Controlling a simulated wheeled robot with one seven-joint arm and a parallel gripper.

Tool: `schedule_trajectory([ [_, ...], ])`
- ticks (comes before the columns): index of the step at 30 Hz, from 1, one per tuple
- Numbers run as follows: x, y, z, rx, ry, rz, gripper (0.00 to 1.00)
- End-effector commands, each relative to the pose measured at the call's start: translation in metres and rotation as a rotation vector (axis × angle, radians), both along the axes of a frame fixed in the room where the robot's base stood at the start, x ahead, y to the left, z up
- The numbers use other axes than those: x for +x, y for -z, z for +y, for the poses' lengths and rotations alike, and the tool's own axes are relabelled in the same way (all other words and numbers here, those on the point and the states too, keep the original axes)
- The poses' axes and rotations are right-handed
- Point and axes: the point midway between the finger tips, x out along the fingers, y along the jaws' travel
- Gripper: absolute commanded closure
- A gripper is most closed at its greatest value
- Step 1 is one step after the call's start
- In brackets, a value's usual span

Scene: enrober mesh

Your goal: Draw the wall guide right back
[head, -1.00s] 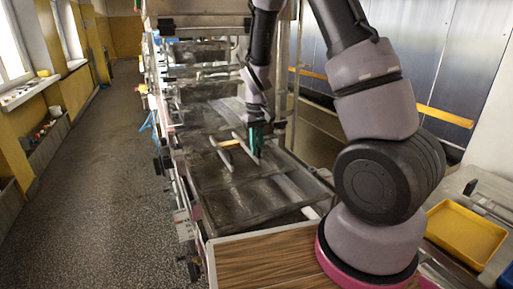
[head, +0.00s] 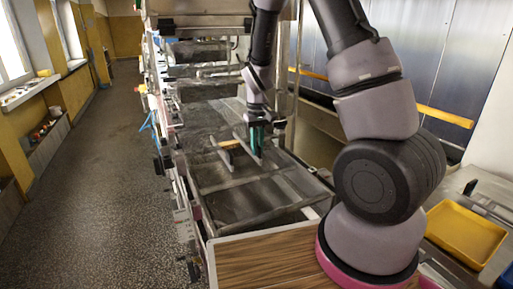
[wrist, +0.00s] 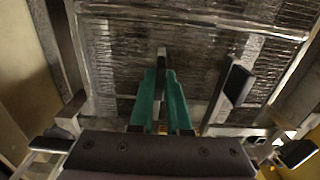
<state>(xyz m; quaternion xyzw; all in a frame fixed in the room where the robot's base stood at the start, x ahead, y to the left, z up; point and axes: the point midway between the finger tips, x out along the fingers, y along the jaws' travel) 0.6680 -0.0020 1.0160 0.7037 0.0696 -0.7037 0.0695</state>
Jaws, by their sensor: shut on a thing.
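The wall guide is a slim pale rail lying along the mesh belt (head: 240,205); its lit part shows in the head view (head: 243,146), just left of my fingers. My gripper (head: 258,150), with green fingers, is shut on it over the belt. In the wrist view the green fingertips (wrist: 161,78) close around the narrow grey rail (wrist: 161,58), and its lower part is hidden between them. A second rail with a black end (wrist: 236,82) stands apart to the right in the wrist view; a parallel pale rail shows left in the head view (head: 226,158).
A yellowish piece (head: 229,143) lies between the two rails. Metal frame bars (head: 262,216) border the mesh. A wooden top (head: 265,255) is in front. A yellow tray (head: 464,234) stands at the right. The floor aisle (head: 95,190) at the left is clear.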

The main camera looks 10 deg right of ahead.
Motion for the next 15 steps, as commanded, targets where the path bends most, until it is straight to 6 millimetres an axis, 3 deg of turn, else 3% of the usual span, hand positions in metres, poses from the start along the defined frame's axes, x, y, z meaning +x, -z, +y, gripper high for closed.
schedule_trajectory([
  [9,0.014,-0.001,-0.066,-0.001,0.009,-0.002,1.0],
  [15,0.019,-0.001,-0.09,0.0,0.001,-0.003,1.0],
])
